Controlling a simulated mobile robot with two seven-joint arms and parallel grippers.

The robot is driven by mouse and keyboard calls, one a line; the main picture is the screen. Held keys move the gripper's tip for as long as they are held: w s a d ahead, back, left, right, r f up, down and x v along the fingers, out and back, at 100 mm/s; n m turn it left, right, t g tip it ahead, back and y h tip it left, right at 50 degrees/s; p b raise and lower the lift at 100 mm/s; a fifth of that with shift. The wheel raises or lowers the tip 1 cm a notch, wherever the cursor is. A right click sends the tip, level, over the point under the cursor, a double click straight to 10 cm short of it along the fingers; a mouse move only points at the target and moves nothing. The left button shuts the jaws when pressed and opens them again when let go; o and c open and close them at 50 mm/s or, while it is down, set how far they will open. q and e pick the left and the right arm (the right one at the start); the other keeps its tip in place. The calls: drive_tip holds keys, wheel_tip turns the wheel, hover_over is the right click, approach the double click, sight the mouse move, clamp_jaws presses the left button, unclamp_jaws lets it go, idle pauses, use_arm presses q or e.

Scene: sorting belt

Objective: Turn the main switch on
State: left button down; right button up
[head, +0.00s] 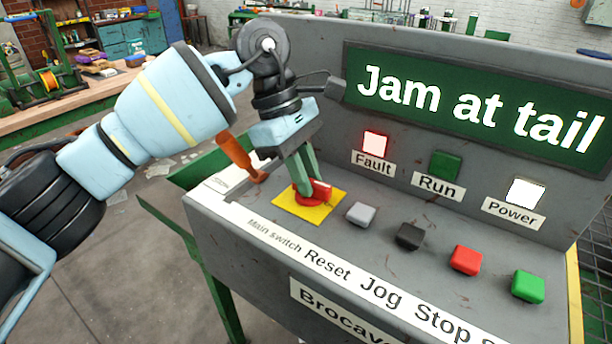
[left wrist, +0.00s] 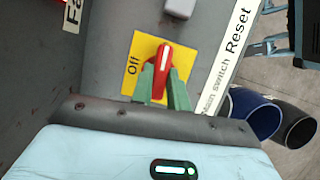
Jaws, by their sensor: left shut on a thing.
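The main switch is a red rotary handle (head: 318,192) on a yellow plate (head: 296,208) at the left end of the console's sloped panel. In the left wrist view the red handle (left wrist: 162,62) stands between the two green fingers of my left gripper (left wrist: 165,84), which is shut on it. The word "Off" shows on the yellow plate (left wrist: 138,50) to the left of the handle. In the head view my left gripper (head: 309,188) reaches down onto the switch from above and hides part of it. My right gripper is not in view.
Right of the switch are a grey button (head: 361,213), a black button (head: 409,236), a red button (head: 465,260) and a green button (head: 528,285). The Fault lamp (head: 375,144) and Power lamp (head: 526,191) are bright; the Run lamp (head: 445,165) is dark green. A sign (head: 480,108) reads "Jam at tail". An orange handle (head: 238,157) stands close to my left gripper.

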use_arm(q)
drive_tip(key=shift+m, duration=0.5)
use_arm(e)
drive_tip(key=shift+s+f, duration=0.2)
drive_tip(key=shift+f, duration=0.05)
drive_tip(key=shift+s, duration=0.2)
use_arm(q)
drive_tip(key=c, duration=1.4)
unclamp_jaws()
drive_tip(key=shift+o, duration=0.2)
drive_tip(key=shift+r, duration=0.1)
drive_tip(key=v, duration=0.7)
drive_tip(key=shift+w+r+b, duration=0.2)
drive_tip(key=shift+r+b, duration=0.05)
drive_tip(key=shift+b, duration=0.15)
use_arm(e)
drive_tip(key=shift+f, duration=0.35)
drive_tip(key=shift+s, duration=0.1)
